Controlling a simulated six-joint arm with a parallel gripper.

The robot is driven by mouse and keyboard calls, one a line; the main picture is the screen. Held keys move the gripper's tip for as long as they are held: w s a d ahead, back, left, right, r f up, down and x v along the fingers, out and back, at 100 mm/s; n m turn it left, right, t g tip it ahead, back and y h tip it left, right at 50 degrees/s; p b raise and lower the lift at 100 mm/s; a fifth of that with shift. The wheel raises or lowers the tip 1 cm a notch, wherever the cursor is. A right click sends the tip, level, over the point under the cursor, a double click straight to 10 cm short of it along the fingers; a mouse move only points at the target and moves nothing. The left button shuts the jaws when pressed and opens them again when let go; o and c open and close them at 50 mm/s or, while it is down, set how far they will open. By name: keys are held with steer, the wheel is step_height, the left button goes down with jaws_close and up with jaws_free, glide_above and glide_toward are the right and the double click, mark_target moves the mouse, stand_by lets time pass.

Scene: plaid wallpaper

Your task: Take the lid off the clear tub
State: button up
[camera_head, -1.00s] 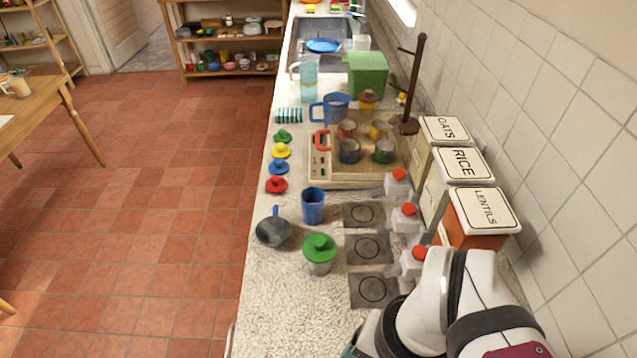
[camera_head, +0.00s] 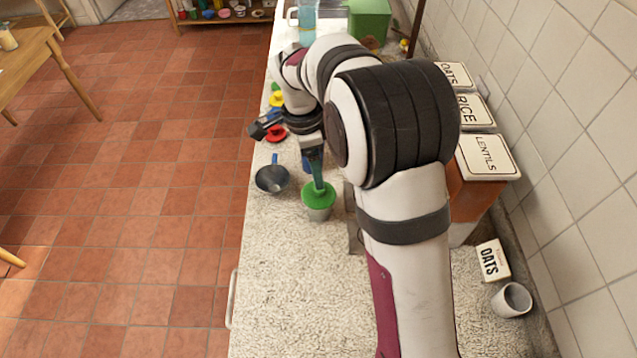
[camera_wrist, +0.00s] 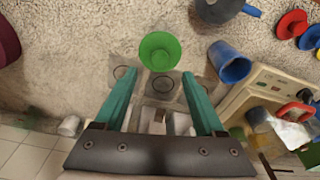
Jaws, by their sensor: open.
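The clear tub (camera_head: 319,214) stands upright on the counter with a green lid (camera_head: 318,196) on it. In the wrist view the lid (camera_wrist: 160,51) shows from above, with a round raised middle, and hides the tub. My gripper (camera_wrist: 159,77) is open and empty, with its two teal fingers apart. In that view the lid lies beyond the fingertips, roughly centred on the gap. In the head view a finger of my gripper (camera_head: 317,180) overlaps the lid's top; I cannot tell whether it touches.
A dark pan (camera_head: 271,179) is left of the tub, and a blue cup (camera_wrist: 230,62) stands close by. A red lid (camera_head: 276,134) lies farther back. Canisters, including lentils (camera_head: 485,156), line the wall. The counter in front of the tub is clear.

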mark_target(319, 192)
steer(key=f, duration=0.6)
steer(key=shift+d+f, duration=0.15)
steer(key=shift+d, duration=0.15)
jaws_close()
